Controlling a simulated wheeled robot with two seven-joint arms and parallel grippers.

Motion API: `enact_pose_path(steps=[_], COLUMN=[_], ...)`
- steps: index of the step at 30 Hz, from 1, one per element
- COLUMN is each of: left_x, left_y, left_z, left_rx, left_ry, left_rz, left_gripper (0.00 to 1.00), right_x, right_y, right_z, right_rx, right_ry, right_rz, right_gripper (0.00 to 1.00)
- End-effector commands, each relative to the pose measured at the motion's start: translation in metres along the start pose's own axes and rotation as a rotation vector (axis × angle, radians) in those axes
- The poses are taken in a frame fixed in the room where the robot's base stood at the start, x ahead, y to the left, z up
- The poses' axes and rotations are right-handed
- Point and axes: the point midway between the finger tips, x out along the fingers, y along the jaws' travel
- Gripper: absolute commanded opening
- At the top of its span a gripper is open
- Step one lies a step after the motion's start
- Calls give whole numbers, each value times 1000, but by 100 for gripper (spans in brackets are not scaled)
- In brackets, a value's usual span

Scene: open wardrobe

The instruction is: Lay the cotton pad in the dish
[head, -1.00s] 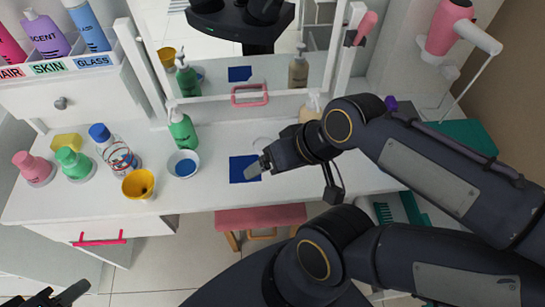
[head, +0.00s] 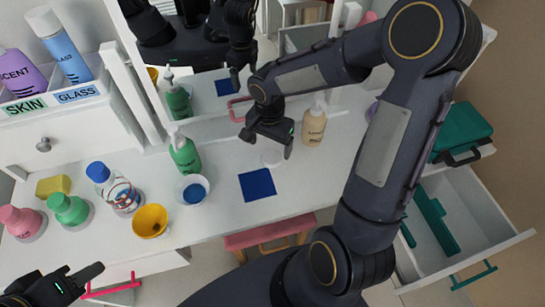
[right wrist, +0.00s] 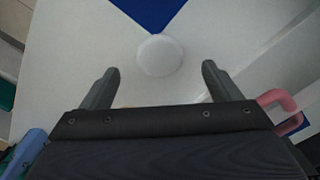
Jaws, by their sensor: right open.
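The cotton pad (head: 272,158), a small white disc, lies on the white tabletop behind a blue square (head: 257,185). It also shows in the right wrist view (right wrist: 160,55), ahead of and between the fingers. The dish (head: 190,178) is a small white bowl with a blue inside, left of the blue square. My right gripper (head: 267,148) is open and empty, pointing down above the table by the pad; in the right wrist view its fingers (right wrist: 160,85) are wide apart. My left gripper (head: 62,285) is at the bottom left, partly cut off, away from both.
A green pump bottle (head: 185,155), yellow cup (head: 150,221), clear bottle (head: 120,192) and several other items stand on the left. A tan bottle (head: 314,125) stands right of my right gripper. The mirror (head: 215,95) is behind. An open drawer (head: 470,230) juts out at right.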

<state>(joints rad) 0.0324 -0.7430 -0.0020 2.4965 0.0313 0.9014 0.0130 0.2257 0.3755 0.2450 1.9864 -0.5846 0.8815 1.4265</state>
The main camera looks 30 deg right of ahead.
Motion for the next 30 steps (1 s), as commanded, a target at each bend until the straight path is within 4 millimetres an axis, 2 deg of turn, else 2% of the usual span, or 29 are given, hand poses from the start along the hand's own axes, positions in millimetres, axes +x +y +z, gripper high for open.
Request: enact_pose_path(steps=[10,13,20,30], left_x=[-2,-2,-2,-2], left_y=[1,1,1,1], left_z=[-1,-1,-1,-1], left_rx=[0,0,0,0], left_ry=[0,0,0,0], left_rz=[0,0,0,0], left_gripper=[36,36,36,36], right_x=[48,54,55,54], right_y=[2,1,1,1], right_z=[-7,-7,-7,-7], right_rx=[-3,-2,-2,-2], right_ry=[-3,-2,-1,-1], right_rz=[2,0,-1,-1], right_gripper=[83,83,83,39])
